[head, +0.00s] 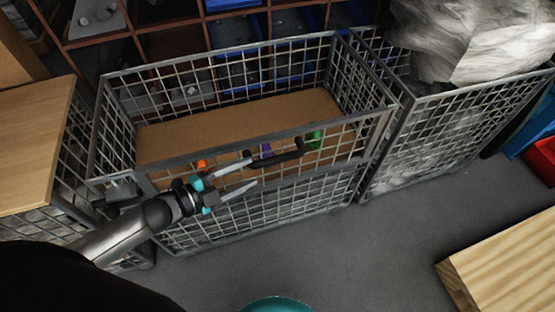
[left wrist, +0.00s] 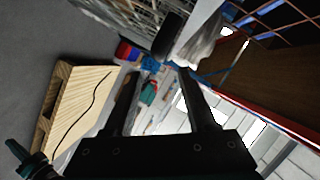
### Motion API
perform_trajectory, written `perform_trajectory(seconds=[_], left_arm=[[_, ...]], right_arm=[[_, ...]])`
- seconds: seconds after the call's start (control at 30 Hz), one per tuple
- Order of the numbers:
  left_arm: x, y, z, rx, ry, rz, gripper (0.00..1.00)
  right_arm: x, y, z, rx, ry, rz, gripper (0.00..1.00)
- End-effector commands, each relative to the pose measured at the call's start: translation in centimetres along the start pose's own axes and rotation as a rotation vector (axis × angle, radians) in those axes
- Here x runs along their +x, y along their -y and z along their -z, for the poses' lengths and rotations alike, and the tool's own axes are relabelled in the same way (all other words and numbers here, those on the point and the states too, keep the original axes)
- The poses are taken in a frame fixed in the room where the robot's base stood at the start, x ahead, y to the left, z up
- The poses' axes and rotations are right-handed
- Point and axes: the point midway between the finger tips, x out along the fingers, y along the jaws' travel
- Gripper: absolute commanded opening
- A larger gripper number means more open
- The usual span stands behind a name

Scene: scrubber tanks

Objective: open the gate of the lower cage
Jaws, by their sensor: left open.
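The wire-mesh cage (head: 235,65) stands in the middle of the head view, with a brown board-like surface inside. Its front mesh gate (head: 340,143) appears upright, in line with the cage front. A black bar handle (head: 289,156) sits on the gate near its top rail. My left gripper (head: 253,170) is open in front of the gate, its fingertips close to the handle's left end. I cannot tell whether they touch it. In the left wrist view the open fingers (left wrist: 160,78) have a dark rounded thing (left wrist: 172,36) beyond their tips. My right gripper is out of view.
Small orange (head: 201,164), purple (head: 266,149) and green (head: 314,136) things show at the cage. A second cage (head: 420,135) holding a pale wrapped load adjoins on the right. A wooden pallet-like slab (head: 505,262) lies at lower right.

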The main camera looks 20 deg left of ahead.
Motion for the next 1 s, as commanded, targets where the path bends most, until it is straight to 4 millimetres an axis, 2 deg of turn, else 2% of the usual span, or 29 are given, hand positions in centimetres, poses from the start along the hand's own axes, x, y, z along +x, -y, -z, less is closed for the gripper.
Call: perform_trajectory(seconds=[0.13,0.2,0.5,0.7,1.0], left_arm=[[2.7,0.0,-0.1,0.002,-0.001,0.002,0.57],[3.8,-0.1,-0.1,-0.001,-0.001,0.002,0.57],[8.0,-0.1,-0.1,-0.001,0.001,0.001,0.57],[9.5,-0.1,-0.1,-0.002,0.003,-0.001,0.57],[9.9,0.0,-0.1,-0.001,0.002,-0.001,0.57]], right_arm=[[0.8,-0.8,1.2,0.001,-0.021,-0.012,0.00],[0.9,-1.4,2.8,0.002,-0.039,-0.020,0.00],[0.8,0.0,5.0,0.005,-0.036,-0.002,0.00],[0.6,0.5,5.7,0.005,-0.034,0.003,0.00],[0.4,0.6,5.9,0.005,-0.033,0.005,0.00]])
